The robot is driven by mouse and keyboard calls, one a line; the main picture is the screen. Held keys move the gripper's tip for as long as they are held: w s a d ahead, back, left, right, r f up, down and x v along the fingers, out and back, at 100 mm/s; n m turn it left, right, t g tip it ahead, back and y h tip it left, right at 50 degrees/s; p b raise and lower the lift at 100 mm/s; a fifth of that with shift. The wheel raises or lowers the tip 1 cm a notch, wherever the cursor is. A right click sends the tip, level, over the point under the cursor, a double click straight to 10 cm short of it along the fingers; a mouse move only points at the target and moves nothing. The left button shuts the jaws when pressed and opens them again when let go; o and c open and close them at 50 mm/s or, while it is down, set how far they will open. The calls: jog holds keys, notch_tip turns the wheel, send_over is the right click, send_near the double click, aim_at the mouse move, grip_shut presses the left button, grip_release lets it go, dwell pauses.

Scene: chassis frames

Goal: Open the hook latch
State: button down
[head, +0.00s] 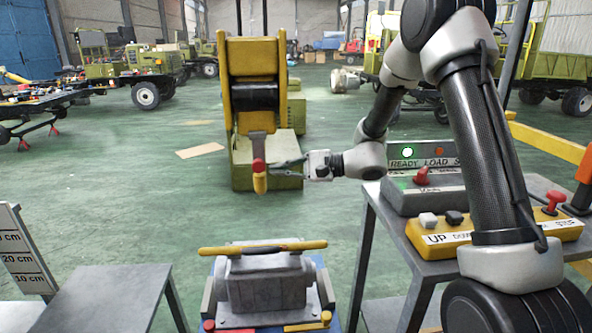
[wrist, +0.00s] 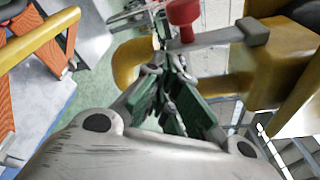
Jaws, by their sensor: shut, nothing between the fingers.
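The yellow hook (head: 260,184) hangs from the hoist block in the head view, with a red knob (head: 258,165) at its latch. In the wrist view the yellow hook (wrist: 132,58) curves behind my fingertips. There, the grey latch bar (wrist: 222,38) runs across the top with the red knob (wrist: 183,12) standing on it. My gripper (head: 276,169) is just right of the hook, pointing left. Its fingers are shut and empty; in the wrist view my gripper (wrist: 165,75) has its tips just below the knob and bar. I cannot tell whether they touch the latch.
A grey load with a yellow handle bar (head: 262,248) stands below the hook. A control table at right carries a READY/LOAD panel (head: 422,155) and a yellow UP/DOWN/STOP box (head: 500,230). A grey table (head: 95,300) with a height scale is at left.

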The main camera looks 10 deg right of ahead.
jog(key=shift+s+a+r, duration=0.55)
jog(key=shift+s+a, duration=0.05)
jog(key=shift+s, duration=0.25)
jog(key=shift+s+r+m, duration=0.15)
jog(key=shift+s+m, duration=0.4)
jog(key=shift+m, duration=0.05)
jog(key=s+r+m+g, duration=0.6)
jog(key=r+m, duration=0.5)
jog(key=m, duration=0.3)
jog(key=shift+a, duration=0.15)
dwell(0.5)
jog(key=shift+w+r, duration=0.1)
jog(key=shift+r, duration=0.05)
dwell(0.5)
